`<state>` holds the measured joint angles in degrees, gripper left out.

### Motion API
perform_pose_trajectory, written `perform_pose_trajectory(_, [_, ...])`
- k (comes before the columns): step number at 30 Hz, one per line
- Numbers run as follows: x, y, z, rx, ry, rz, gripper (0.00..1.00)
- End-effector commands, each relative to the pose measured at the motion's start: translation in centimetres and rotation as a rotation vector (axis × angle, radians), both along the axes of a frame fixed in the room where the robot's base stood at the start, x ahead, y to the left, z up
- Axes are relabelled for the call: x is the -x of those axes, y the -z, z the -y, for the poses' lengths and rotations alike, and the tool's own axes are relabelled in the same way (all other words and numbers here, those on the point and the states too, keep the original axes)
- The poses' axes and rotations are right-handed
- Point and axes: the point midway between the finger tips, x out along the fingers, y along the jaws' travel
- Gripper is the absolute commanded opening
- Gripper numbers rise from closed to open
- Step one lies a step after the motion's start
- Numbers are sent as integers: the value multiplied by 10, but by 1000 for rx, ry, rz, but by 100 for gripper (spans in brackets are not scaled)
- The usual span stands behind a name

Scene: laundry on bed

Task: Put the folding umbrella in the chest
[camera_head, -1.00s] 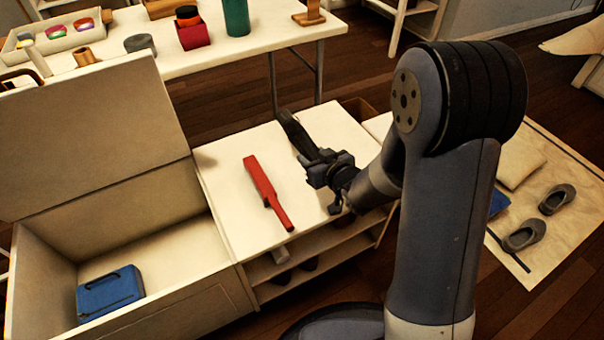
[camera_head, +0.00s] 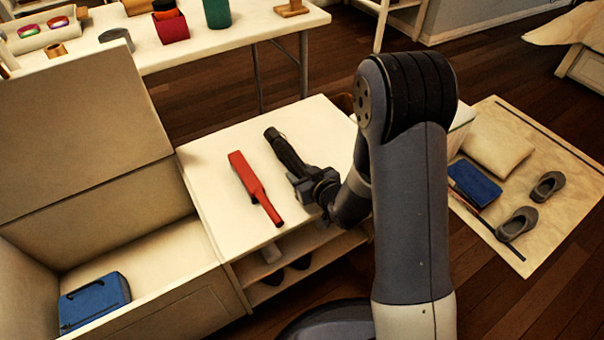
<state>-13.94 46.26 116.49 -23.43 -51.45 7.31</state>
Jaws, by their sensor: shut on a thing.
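The dark folding umbrella (camera_head: 284,151) is in my gripper (camera_head: 313,186), which is shut on its near end. Its far end points up and left, over the white bench top. I cannot tell whether it touches the top. The chest (camera_head: 170,313) stands at the left with its lid (camera_head: 80,120) raised and its inside open to view. The umbrella and gripper are to the right of the chest. My arm hides part of the bench's right side.
A red long object with a narrow handle (camera_head: 252,185) lies on the white bench (camera_head: 215,205), between umbrella and chest. A blue case (camera_head: 95,303) lies inside the chest. A table (camera_head: 200,45) with several items stands behind. Shoes (camera_head: 517,224) and a cushion (camera_head: 497,145) are on a mat.

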Motion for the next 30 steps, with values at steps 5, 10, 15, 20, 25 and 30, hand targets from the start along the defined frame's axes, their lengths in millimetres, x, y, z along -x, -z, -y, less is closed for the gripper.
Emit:
perform_pose_trajectory(5, [0, 1, 0, 0, 0, 0, 54])
perform_pose_trajectory(10, [0, 1, 0, 0, 0, 0, 66])
perform_pose_trajectory(15, [0, 1, 0, 0, 0, 0, 66])
perform_pose_trajectory(20, [0, -3, 0, 1, 0, -1, 66])
perform_pose_trajectory(25, [22, -14, 16, 1, 4, -2, 66])
perform_pose_trajectory(30, [51, -29, 35, 0, 4, -1, 66])
